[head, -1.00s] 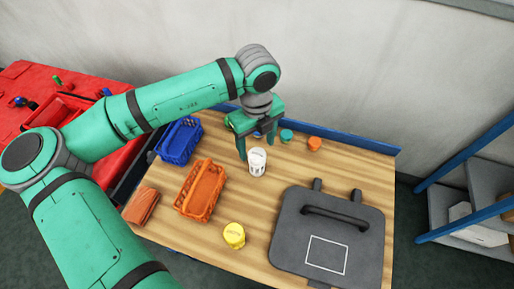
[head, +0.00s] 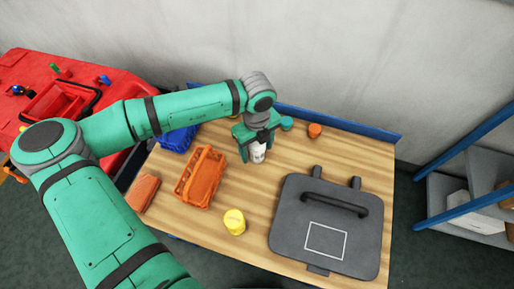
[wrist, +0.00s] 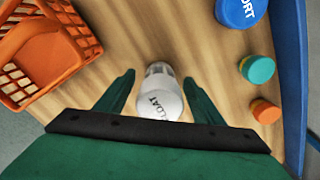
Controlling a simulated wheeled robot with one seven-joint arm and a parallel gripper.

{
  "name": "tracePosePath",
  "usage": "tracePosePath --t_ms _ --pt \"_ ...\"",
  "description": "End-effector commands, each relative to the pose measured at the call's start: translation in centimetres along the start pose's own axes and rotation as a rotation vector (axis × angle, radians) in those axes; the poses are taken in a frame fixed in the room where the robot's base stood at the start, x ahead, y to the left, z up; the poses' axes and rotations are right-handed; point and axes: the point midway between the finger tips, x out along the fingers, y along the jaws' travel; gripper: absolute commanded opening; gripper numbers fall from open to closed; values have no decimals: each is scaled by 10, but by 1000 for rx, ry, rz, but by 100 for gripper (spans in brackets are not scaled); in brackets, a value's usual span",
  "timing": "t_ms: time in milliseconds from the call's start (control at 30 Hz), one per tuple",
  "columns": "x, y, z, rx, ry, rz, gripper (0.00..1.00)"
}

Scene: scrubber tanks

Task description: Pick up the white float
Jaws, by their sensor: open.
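In the wrist view the float (wrist: 161,97) shows between the two spread green fingers of my gripper (wrist: 160,78), with a gap on each side. The gripper is open and holds nothing. How far down the fingers reach beside the float is hard to tell.
An orange basket (head: 190,191) stands to the left, with a blue basket (head: 176,140) behind it. Blue (wrist: 236,12), teal (wrist: 257,70) and orange (wrist: 265,111) caps are nearby. A yellow cap (head: 234,222) and a dark lid (head: 285,235) lie in front. A blue ledge (head: 340,124) edges the back.

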Motion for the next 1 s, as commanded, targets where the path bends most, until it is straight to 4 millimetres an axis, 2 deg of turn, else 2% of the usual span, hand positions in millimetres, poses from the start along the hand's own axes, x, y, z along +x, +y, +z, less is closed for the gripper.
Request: tracePosePath --t_ms 200,267,400,767,867,1000 --pt "1 0 0 0 0 0 62" --pt "1 0 0 0 0 0 50" --pt "1 0 0 0 0 0 17" --pt "-2 0 0 0 -1 -1 17" --pt "-7 0 0 0 -1 -1 17" --pt "-24 -1 1 1 -2 -1 17"
